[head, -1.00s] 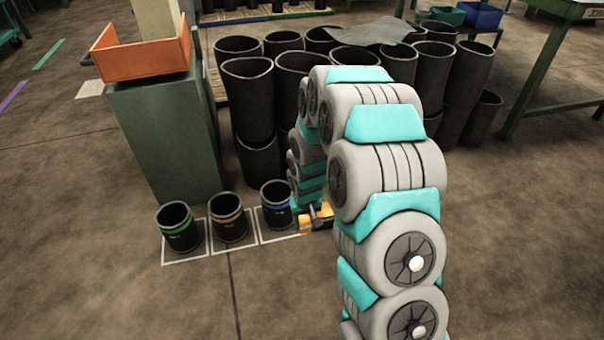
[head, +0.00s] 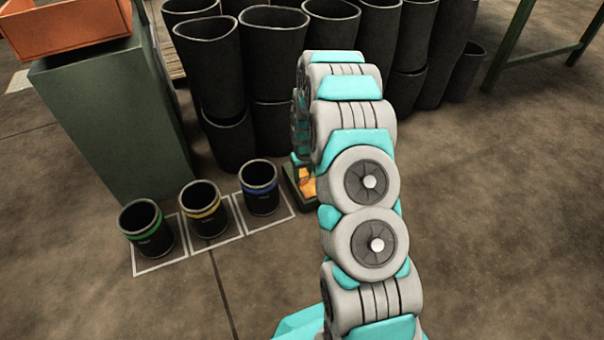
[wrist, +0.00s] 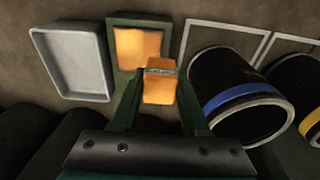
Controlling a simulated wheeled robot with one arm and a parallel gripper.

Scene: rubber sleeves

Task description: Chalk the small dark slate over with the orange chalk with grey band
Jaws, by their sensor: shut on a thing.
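The small slate (wrist: 140,48) has a dark green frame, and orange covers most or all of its visible face in the wrist view. It also shows in the head view (head: 308,187), partly behind my arm. My gripper (wrist: 160,88) is shut on the orange chalk with grey band (wrist: 160,92), with the band near the chalk's far end. The chalk overlaps the slate's near right part in the wrist view; I cannot tell whether it touches. In the head view my arm hides most of the gripper.
A shallow grey tray (wrist: 75,62) lies left of the slate in the wrist view. Black sleeves with blue (head: 260,188), yellow (head: 203,210) and green (head: 145,230) bands stand on white-outlined squares. Large black sleeves (head: 210,60) crowd behind. A green cabinet (head: 110,120) holds an orange bin (head: 60,27).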

